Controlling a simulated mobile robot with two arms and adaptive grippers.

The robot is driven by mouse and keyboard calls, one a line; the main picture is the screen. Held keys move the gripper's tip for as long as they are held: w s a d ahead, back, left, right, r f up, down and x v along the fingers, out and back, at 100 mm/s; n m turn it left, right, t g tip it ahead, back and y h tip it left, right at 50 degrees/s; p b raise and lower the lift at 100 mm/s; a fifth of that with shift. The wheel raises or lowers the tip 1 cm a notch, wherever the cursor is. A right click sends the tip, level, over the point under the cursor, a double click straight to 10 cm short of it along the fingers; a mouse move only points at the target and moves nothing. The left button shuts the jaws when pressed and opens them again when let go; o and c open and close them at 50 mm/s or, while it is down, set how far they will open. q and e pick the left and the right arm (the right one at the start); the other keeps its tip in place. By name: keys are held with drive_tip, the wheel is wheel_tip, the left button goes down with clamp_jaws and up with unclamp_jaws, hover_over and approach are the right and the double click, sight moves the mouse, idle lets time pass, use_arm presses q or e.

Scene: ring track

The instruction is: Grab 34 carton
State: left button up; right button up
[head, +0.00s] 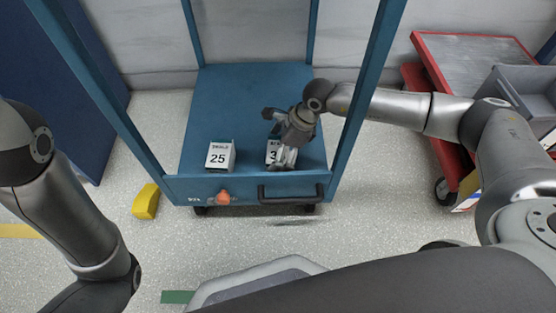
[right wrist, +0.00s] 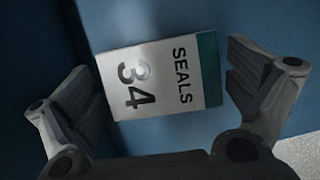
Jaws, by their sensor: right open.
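The 34 carton (right wrist: 160,78) lies between the two open fingers of my right gripper (right wrist: 170,90) in the right wrist view. Its white face reads SEALS 34, and one side is teal. A gap shows between the carton and each finger. In the head view the carton (head: 272,150) stands on the blue cart, mostly hidden behind my right gripper (head: 284,158). A second white carton marked 25 (head: 219,156) stands to its left on the same cart. My left arm shows at the left edge, but its gripper is out of view.
The blue cart (head: 230,105) has upright posts, a front handle (head: 290,194) and an orange knob (head: 223,198). A yellow block (head: 146,202) lies on the floor at left. A red cart (head: 465,60) with a grey bin (head: 520,92) stands at right. The cart's rear deck is clear.

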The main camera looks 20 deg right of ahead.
drive_tip(key=shift+w+a+f, duration=0.1)
drive_tip(key=shift+f, duration=0.2)
drive_tip(key=c, duration=0.9)
drive_tip(key=shift+r, duration=0.2)
drive_tip(key=shift+c, duration=0.2)
